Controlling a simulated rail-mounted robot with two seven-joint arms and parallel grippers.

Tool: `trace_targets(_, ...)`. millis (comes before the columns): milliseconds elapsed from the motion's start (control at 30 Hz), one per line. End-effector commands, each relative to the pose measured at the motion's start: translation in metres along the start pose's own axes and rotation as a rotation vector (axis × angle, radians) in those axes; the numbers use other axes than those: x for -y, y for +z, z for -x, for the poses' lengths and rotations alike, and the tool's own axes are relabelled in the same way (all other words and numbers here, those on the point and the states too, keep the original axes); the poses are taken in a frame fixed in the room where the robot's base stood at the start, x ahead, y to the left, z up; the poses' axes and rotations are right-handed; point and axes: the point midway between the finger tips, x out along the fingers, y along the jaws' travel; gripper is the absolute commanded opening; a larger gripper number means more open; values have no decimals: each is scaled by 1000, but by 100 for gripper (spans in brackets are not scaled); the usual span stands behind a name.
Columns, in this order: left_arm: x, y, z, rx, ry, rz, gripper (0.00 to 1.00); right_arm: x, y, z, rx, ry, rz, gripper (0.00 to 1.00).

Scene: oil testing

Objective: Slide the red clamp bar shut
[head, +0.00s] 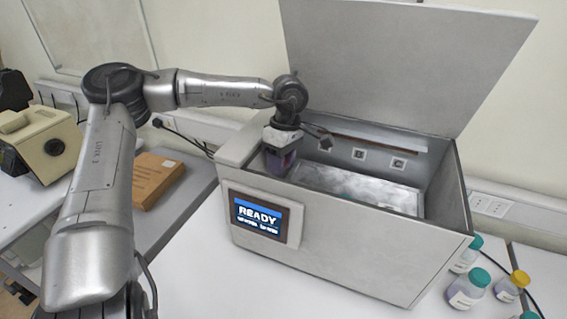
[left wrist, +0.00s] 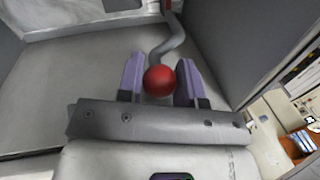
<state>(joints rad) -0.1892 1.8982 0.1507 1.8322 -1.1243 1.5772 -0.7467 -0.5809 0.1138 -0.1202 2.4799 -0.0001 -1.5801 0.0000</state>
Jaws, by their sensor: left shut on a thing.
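My left gripper (head: 280,160) reaches down inside the left end of the open grey tester box, with its purple fingers pointing down. In the left wrist view, the two purple fingers (left wrist: 160,70) are shut on a red ball knob (left wrist: 159,81). The knob sits on the end of a bent grey rod (left wrist: 172,42). A small red piece (left wrist: 168,5) shows at the top edge of that view, cut off. A thin brownish-red bar (head: 365,142) runs along the inner back wall above the lettered labels. The knob is hidden in the head view. My right gripper is out of view.
The box lid (head: 410,55) stands open at the back. A screen reading READY (head: 259,214) is on the box front (head: 330,255). Several capped bottles (head: 467,288) stand at the right. A cardboard box (head: 157,180) and a beige device (head: 42,143) sit at the left.

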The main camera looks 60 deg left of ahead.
Motion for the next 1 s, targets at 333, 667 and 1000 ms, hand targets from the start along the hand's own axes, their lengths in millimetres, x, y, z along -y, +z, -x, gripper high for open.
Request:
trace_targets(333,-3,-1,-1,0,9,6,58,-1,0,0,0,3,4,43)
trace_targets(667,-3,-1,4,-1,7,5,58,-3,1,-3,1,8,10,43)
trace_targets(1000,-3,-1,63,-2,11,8,58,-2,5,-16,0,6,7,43)
